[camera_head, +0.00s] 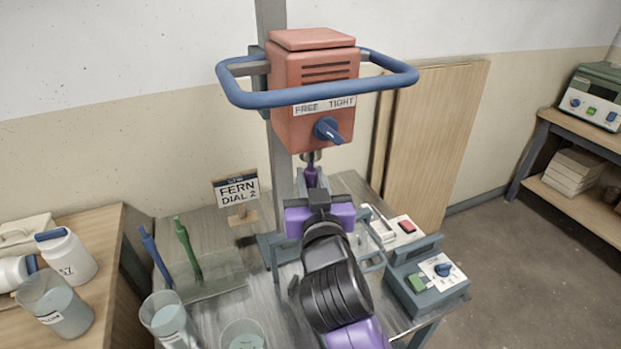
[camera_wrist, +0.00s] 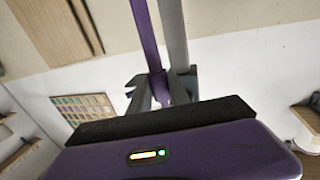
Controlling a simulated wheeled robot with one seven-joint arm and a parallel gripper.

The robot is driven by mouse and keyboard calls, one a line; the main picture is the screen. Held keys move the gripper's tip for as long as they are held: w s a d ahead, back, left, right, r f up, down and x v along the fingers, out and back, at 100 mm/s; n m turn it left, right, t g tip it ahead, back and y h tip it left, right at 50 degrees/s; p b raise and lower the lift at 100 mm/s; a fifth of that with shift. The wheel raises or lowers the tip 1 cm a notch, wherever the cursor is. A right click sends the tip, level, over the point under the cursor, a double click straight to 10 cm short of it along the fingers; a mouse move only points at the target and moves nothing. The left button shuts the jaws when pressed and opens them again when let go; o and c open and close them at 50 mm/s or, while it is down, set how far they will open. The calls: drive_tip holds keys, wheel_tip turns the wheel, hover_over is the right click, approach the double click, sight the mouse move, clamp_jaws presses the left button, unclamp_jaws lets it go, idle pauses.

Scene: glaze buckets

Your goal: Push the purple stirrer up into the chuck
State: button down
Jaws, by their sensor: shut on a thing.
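The purple stirrer (camera_head: 311,175) stands upright below the metal chuck (camera_head: 311,156) of the red mixer head (camera_head: 312,85). Its top meets the chuck in the head view, but I cannot tell how deep it sits. My gripper (camera_head: 319,197) is shut on the stirrer under the chuck and hides its lower part. In the wrist view the purple shaft (camera_wrist: 147,35) runs from my gripper (camera_wrist: 158,92) to the top edge. The blue knob (camera_head: 328,130) under the FREE and TIGHT label points to the lower right.
A blue bar handle (camera_head: 400,82) surrounds the mixer head, which is on a grey column (camera_head: 280,170). A blue stirrer (camera_head: 155,255) and green stirrer (camera_head: 188,250) stand left. Buckets (camera_head: 168,318) stand front left. A control box (camera_head: 428,280) sits right. A sign (camera_head: 236,190) reads FERN DIAL 2.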

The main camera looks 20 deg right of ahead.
drive_tip(key=shift+r+p, duration=0.65)
drive_tip(key=shift+r, duration=0.25)
idle(1.0)
drive_tip(key=c, duration=1.1)
unclamp_jaws()
drive_tip(key=shift+c, duration=0.2)
drive_tip(key=shift+f, duration=0.1)
drive_tip(key=b+v, duration=0.1)
drive_tip(key=v, duration=0.5)
drive_tip(key=shift+s+a+b, duration=0.15)
drive_tip(key=shift+s+b, duration=0.15)
drive_tip(key=shift+b, duration=0.1)
drive_tip(key=shift+s+a, duration=0.15)
drive_tip(key=shift+s, duration=0.45)
